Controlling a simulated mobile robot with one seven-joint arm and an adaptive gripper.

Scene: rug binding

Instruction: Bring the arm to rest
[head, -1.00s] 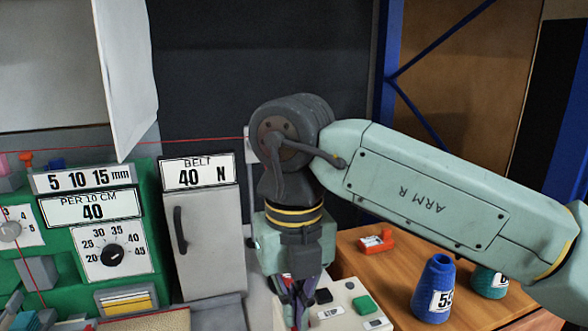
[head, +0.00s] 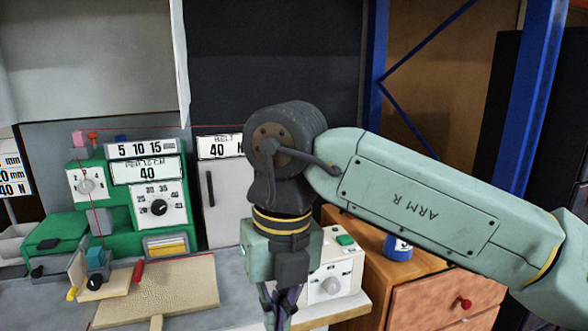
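My arm, a pale green link (head: 420,205) marked ARM R, reaches in from the right and bends down at a dark grey joint (head: 285,140). My gripper (head: 280,312) points down at the bottom of the head view, in front of the white control box (head: 340,268). Its fingers are dark and partly cut off by the lower edge. I cannot tell whether they are open or shut, or whether anything is between them.
A green machine (head: 135,205) with dials and a beige rug piece (head: 165,288) are on the grey bench at left. A grey cabinet (head: 222,200) stands behind.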

